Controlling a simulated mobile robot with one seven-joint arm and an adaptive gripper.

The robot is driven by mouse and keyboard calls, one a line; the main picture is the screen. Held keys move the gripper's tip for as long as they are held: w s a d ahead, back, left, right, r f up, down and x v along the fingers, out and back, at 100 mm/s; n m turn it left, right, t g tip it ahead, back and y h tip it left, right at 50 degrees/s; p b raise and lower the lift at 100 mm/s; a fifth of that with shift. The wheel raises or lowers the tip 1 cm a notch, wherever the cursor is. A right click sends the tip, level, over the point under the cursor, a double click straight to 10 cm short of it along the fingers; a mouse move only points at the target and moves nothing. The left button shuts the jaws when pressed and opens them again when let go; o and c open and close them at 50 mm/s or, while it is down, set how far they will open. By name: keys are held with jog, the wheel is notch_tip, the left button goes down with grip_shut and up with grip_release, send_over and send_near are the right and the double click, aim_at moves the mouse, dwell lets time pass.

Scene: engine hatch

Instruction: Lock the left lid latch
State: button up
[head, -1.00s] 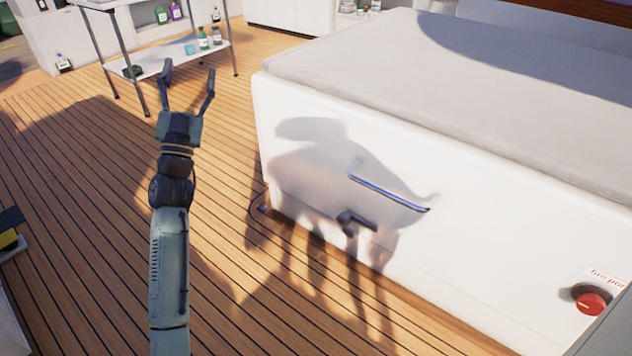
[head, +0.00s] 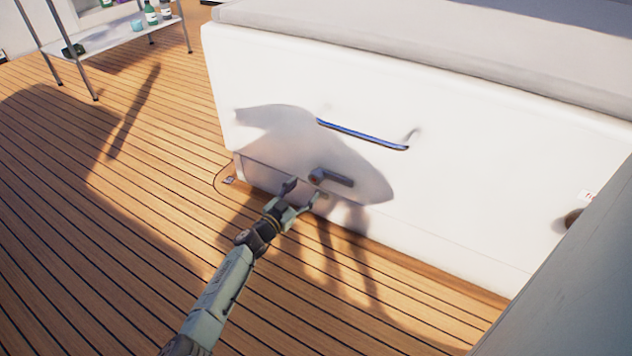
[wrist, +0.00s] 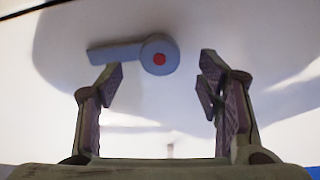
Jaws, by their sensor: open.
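The left lid latch (head: 331,177) is a dark lever low on the white front of the hatch box, its arm lying nearly level and pointing right from its pivot in the head view. In the wrist view the latch (wrist: 133,53) is a grey-blue lever with a red dot on its round pivot, ahead of the fingertips. Its arm points left there. My gripper (head: 304,192) is open and empty, just below and in front of the latch. In the wrist view my gripper (wrist: 160,75) has its fingers spread, with the pivot between them in the picture; contact cannot be told.
A blue handle bar (head: 362,134) runs along the box front above the latch. The grey lid (head: 420,50) lies on top of the box. A metal shelf table (head: 110,38) stands at the back left. The wooden deck (head: 100,250) to the left is clear.

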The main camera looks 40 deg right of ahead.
aim_at(314, 181)
jog(key=b+x, duration=0.1)
jog(key=x, duration=0.2)
jog(key=b+x, duration=0.1)
jog(key=x, duration=0.2)
jog(key=shift+f, duration=0.2)
jog(key=shift+b+x, duration=0.45)
jog(key=shift+x, duration=0.35)
jog(key=shift+r, duration=0.15)
jog(key=c, duration=1.2)
jog(key=shift+o, duration=0.2)
